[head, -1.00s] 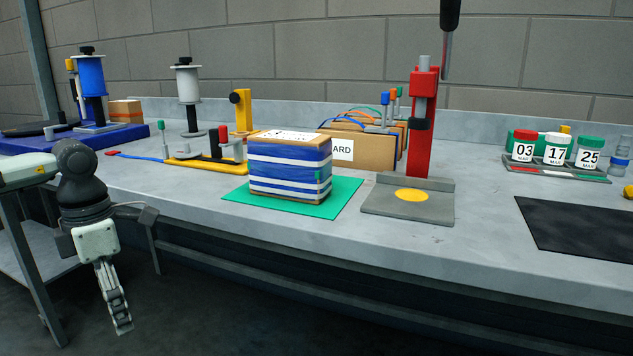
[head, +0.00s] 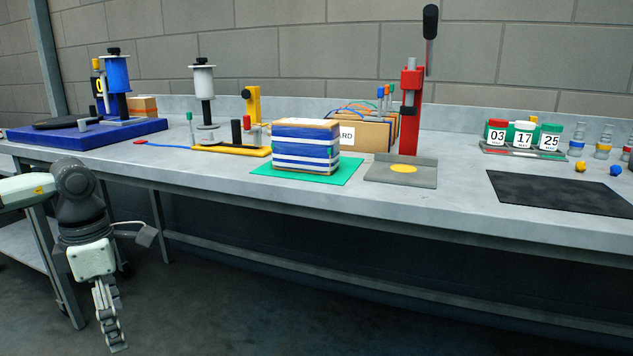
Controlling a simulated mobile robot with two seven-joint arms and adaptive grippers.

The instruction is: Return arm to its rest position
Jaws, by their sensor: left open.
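My left arm comes in from the left edge, and my left gripper (head: 112,318) hangs pointing down at the lower left. It is in front of and below the bench edge, apart from everything on the bench. Its jaws are open and nothing shows between them. My right gripper is out of view. A blue-and-white striped box (head: 306,147) sits on a green mat (head: 347,172) in the middle of the bench.
A grey cart (head: 40,262) stands behind my left arm. The floor in front of the bench is clear.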

